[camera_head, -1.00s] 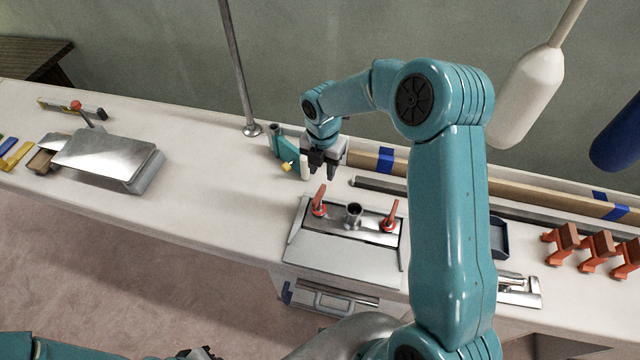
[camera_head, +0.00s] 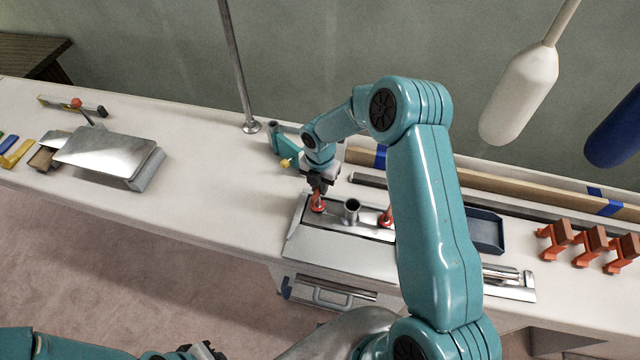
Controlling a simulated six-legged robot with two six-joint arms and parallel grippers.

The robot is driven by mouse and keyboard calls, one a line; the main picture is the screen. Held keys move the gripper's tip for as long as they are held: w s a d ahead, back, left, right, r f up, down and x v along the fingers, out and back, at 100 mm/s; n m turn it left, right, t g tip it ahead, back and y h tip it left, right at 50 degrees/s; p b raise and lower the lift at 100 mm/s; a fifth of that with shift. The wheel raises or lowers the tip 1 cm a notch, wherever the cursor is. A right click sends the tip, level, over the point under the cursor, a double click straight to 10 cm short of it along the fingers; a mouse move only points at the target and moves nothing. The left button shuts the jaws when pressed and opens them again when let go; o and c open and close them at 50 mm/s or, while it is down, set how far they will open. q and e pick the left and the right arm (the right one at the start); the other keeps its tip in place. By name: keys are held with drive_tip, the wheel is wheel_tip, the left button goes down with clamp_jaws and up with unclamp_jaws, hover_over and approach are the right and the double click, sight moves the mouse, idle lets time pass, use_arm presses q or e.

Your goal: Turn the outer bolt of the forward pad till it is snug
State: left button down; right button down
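A metal pad (camera_head: 350,222) with a short upright tube (camera_head: 351,206) in its middle lies on the white deck. A red-handled bolt (camera_head: 317,207) stands at its left end. Another red-handled bolt (camera_head: 387,215) stands at its right end, partly behind my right arm. My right gripper (camera_head: 318,188) points down over the left bolt and hides the top of its handle. I cannot tell whether the fingers are closed on it. My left gripper (camera_head: 200,352) shows only in part at the bottom edge, away from the pad, and its fingers are unclear.
A teal tool with a yellow knob (camera_head: 286,161) stands behind my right gripper. A metal post (camera_head: 238,75) rises at the back. A dark tray (camera_head: 485,232) and orange clamps (camera_head: 590,245) are at right. A grey metal plate (camera_head: 105,153) is at left. Deck between is clear.

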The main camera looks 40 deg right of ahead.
drive_tip(key=shift+f+m+b, duration=0.15)
drive_tip(key=shift+m+b, duration=0.55)
drive_tip(key=shift+b, duration=0.25)
drive_tip(key=m+b, duration=0.2)
drive_tip(key=shift+s+d+m, duration=0.1)
drive_tip(key=shift+s+m, duration=0.05)
drive_tip(key=shift+m, duration=0.15)
drive_tip(key=m+b, duration=0.1)
drive_tip(key=m, duration=0.1)
drive_tip(key=m+b, duration=0.4)
drive_tip(key=shift+s, duration=0.3)
drive_tip(key=m+b, duration=0.1)
drive_tip(key=m, duration=0.2)
drive_tip(key=m+b, duration=0.1)
drive_tip(key=shift+s+a+r+m+b, duration=0.2)
drive_tip(key=shift+s+m+b, duration=0.05)
drive_tip(key=shift+m+b, duration=0.1)
drive_tip(key=shift+s+a+m+b, duration=0.15)
drive_tip(key=shift+m+b, duration=0.6)
drive_tip(key=shift+m, duration=0.7)
drive_tip(key=shift+r, duration=0.1)
